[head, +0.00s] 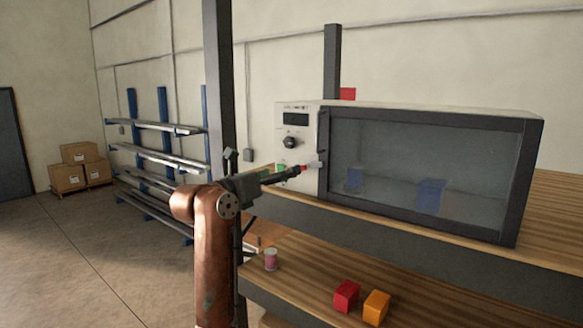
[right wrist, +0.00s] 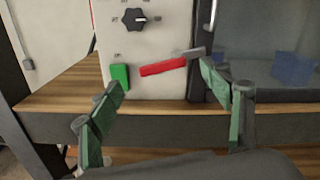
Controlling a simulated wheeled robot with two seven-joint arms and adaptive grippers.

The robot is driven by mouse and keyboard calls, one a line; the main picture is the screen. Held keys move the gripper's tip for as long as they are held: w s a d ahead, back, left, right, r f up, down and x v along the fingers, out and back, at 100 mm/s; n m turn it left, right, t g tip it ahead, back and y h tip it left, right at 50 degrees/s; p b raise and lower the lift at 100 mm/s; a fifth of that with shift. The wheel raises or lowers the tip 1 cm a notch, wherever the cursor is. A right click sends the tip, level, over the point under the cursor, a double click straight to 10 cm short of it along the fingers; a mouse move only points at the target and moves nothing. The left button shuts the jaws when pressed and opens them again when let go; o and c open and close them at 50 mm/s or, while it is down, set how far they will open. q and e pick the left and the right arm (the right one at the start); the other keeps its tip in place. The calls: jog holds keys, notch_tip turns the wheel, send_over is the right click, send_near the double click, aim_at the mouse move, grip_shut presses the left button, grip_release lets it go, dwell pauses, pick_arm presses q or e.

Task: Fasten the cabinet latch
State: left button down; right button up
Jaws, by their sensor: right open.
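The white cabinet (head: 297,120) has a dark-framed glass door (head: 425,175), which looks closed. Its latch (right wrist: 163,67) is a red bar with a grey end, low on the panel beside the door frame. The bar lies nearly level, tilted slightly up to the right, and its grey end reaches the door frame. In the head view the latch (head: 313,165) is partly hidden by my gripper. My right gripper (head: 298,172) is in front of it. In the right wrist view my gripper (right wrist: 163,80) is open, with its fingers on either side of the bar. Contact cannot be told.
A black knob (right wrist: 134,19) and a green button (right wrist: 120,76) are on the panel. Blue objects (head: 430,195) show behind the glass. The lower shelf holds a red block (head: 346,295), an orange block (head: 376,307) and a can (head: 271,260). A dark post (head: 218,90) stands left of the cabinet.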

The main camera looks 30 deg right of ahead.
aim_at(305, 167)
jog(key=p+x, duration=0.1)
jog(key=x, duration=0.5)
jog(key=shift+p, duration=0.3)
jog(key=shift+d, duration=0.1)
